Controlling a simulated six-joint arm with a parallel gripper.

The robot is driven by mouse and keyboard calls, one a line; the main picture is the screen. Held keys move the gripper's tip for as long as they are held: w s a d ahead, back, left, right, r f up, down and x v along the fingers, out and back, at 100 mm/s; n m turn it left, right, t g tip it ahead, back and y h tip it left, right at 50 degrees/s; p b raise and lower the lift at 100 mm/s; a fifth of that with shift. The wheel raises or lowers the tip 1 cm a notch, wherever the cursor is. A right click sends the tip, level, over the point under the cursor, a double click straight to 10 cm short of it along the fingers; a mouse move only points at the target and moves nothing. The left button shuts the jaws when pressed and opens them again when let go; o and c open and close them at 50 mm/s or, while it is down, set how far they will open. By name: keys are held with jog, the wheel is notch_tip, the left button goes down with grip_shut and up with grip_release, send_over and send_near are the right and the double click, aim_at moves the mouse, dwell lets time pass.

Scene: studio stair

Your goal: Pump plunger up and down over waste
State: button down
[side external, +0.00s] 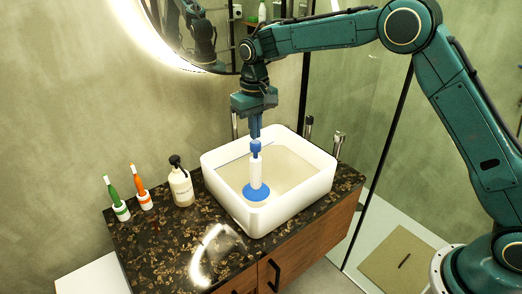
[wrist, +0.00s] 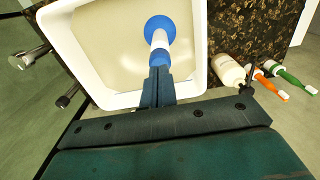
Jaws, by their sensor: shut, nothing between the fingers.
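The plunger (side external: 256,172) has a white shaft, a blue top end and a blue cup. It stands roughly upright in the white sink (side external: 315,185), its cup toward the near left part of the basin. The waste is not visible. My gripper (side external: 255,136) points down just above the plunger's top, fingers shut and empty. Whether the fingertips touch the top cannot be told. In the wrist view the plunger (wrist: 160,40) extends away beyond my closed fingertips (wrist: 160,72), with its cup in the basin.
A soap bottle (side external: 181,186), an orange toothbrush (side external: 144,199) and a green toothbrush (side external: 117,202) in white holders stand on the dark speckled counter (side external: 165,235), left of the sink. Chrome taps (side external: 338,143) rise behind it. A mirror (side external: 205,35) hangs on the wall.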

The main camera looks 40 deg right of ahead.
aim_at(256, 141)
jog(key=shift+f, duration=1.65)
jog(key=shift+r, duration=1.8)
jog(key=shift+f, duration=0.2)
jog(key=shift+f, duration=1.6)
jog(key=shift+r, duration=1.8)
